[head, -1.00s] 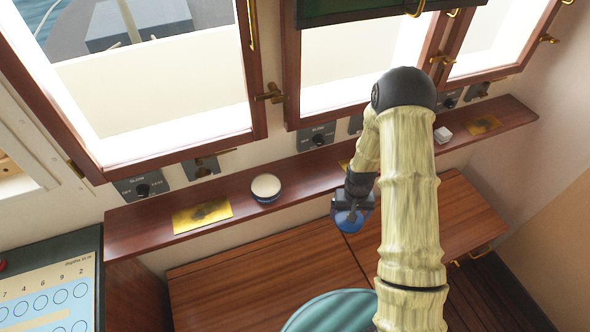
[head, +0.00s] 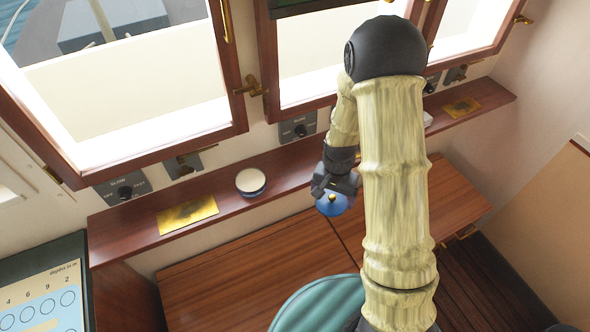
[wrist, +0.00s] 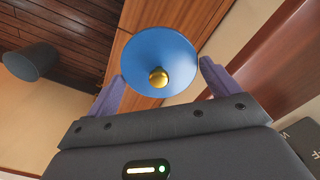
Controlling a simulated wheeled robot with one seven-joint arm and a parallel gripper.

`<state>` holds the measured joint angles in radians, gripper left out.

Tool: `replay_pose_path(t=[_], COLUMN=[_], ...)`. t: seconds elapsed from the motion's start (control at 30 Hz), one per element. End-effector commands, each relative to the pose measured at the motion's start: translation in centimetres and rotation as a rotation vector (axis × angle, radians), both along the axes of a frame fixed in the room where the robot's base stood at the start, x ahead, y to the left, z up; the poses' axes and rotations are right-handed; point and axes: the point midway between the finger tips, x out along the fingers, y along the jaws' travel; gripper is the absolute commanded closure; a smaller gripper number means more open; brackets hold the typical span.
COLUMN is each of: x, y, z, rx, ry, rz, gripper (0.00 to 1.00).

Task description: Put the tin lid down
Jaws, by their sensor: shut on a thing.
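The tin lid (wrist: 151,55) is a blue disc with a brass knob, held between the two fingers of my gripper (wrist: 158,85) in the wrist view. In the head view the lid (head: 335,205) hangs under my gripper (head: 333,192), in the air in front of the ledge and above the wooden cabinet top. My gripper is shut on it. A round tin (head: 251,183) with a pale top and a blue side stands on the ledge, to the left of my gripper and apart from it.
The narrow wooden ledge (head: 128,229) runs under the windows, with a brass plate (head: 188,214) left of the tin and another (head: 462,107) far right. Below is the wooden cabinet top (head: 240,262). A teal round seat (head: 318,303) stands in front. Bare ledge shows between tin and gripper.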

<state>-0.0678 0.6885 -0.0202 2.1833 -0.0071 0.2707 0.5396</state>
Motion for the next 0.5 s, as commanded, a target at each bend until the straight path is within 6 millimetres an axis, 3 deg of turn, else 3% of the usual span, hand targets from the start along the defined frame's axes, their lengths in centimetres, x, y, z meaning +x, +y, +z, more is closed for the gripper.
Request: replay_pose_path(t=[0.03, 0.2, 0.33, 0.5], x=[-0.8, -3.8, -5.4, -6.0], y=[0.4, 1.2, 1.6, 1.7], z=[1.5, 5.4, 6.9, 7.4], rx=[0.0, 0.008, 0.013, 0.014], ry=[-0.007, -0.009, -0.006, -0.004], rz=[-0.07, -0.33, -0.455, -0.503], gripper=[0.34, 0.34, 0.34, 0.34])
